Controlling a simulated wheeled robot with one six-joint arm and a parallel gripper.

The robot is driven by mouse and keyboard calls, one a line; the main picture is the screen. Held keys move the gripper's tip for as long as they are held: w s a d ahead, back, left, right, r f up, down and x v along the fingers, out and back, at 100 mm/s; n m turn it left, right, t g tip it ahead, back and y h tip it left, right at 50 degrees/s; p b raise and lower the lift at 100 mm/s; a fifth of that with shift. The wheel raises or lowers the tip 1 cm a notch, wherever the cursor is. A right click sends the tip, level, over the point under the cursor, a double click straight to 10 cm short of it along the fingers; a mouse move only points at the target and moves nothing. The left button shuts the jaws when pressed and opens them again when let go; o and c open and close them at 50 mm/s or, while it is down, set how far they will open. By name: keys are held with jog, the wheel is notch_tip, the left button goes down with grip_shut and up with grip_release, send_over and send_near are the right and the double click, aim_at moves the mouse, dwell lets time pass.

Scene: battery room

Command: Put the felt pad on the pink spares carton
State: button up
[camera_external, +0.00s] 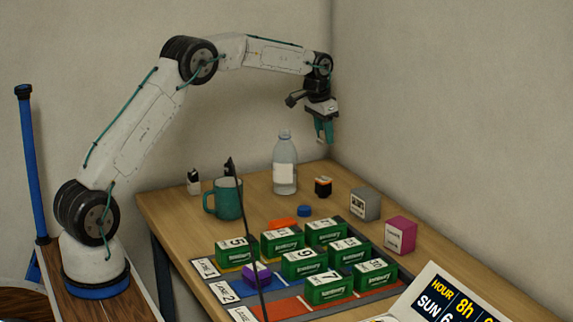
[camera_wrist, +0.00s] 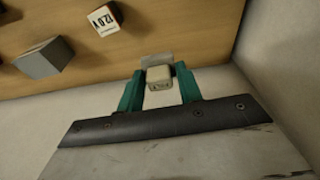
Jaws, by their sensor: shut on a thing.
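My gripper (camera_external: 322,140) is raised above the back right of the table, near the wall corner, pointing down. Its teal fingers also show in the wrist view (camera_wrist: 160,88), shut on a small pale beige block (camera_wrist: 159,76). This block looks like the felt pad, with dark marks on its near face; a greyish flat piece shows just beyond it. The pink spares carton (camera_external: 400,236) stands at the table's right side, ahead of and below my gripper in the outside view. Its top looks bare. It is not in the wrist view.
A grey box (camera_external: 364,204) stands close behind the carton, and a small dark battery (camera_external: 323,187) beyond it. A clear bottle (camera_external: 285,165) and a teal mug (camera_external: 227,199) stand farther left. Several green batteries (camera_external: 325,231) fill the lane mat in front.

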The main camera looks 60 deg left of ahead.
jog(key=s+d+r+m, duration=0.1)
jog(key=s+d+r, duration=0.1)
jog(key=d, duration=1.2)
jog(key=s+d+r+m, duration=0.2)
jog(key=s+d+r, duration=0.1)
jog(key=d, duration=1.1)
jog(key=s+d+f, duration=0.1)
jog(key=s+d, duration=0.6)
jog(key=d, duration=0.3)
jog(key=n, duration=0.2)
send_over(403, 222)
jog(key=f, duration=0.5)
jog(key=shift+s+a, duration=0.15)
jog(key=shift+s, duration=0.2)
jog(key=shift+w+f, duration=0.2)
jog(key=shift+w, duration=0.05)
jog(key=shift+s+f, duration=0.1)
jog(key=shift+f, duration=1.5)
jog(key=shift+f, duration=0.2)
